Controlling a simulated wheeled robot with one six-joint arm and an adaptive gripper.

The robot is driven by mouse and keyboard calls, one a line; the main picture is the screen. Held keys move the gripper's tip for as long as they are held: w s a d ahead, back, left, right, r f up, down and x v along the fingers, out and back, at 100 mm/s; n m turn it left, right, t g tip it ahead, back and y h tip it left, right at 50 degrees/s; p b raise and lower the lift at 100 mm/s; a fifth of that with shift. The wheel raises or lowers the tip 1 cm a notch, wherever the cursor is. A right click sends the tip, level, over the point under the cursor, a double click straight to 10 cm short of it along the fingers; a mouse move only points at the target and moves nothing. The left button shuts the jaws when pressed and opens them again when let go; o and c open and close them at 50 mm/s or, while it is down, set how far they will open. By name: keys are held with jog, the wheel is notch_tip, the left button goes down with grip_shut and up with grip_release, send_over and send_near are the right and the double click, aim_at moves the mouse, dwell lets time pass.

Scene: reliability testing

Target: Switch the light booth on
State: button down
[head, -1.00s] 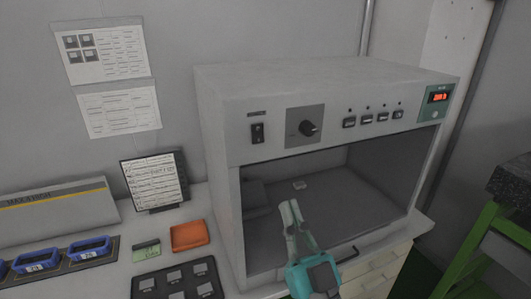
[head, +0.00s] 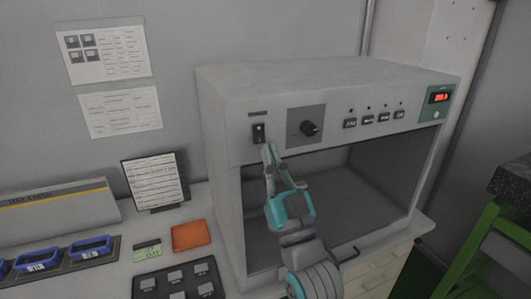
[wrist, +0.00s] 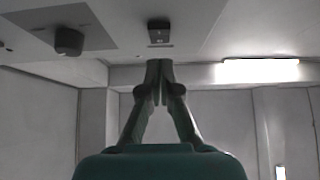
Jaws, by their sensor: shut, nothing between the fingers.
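The light booth (head: 330,88) is a grey box with a dark open front. Its black rocker switch (head: 258,132) sits at the left of the front panel and also shows in the wrist view (wrist: 159,33). My gripper (head: 268,148) is teal, with its fingers shut together and empty. Its tips are just below the switch in the head view, close to the panel's lower edge. In the wrist view the shut fingertips (wrist: 159,64) point toward the switch with a small gap in the picture. I cannot tell whether they touch the panel.
A round black knob (head: 309,128) is right of the switch. Several push buttons (head: 367,120) and a lit red display (head: 440,97) lie further right. A bright white strip (wrist: 260,71) shows in the wrist view.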

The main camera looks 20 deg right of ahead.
aim_at(260, 140)
jog(key=shift+w+f, duration=0.15)
jog(key=shift+w, duration=0.6)
jog(key=shift+w+f, duration=0.1)
jog(key=shift+w, duration=0.6)
jog(key=shift+w+f, duration=0.15)
jog(key=shift+w, duration=0.25)
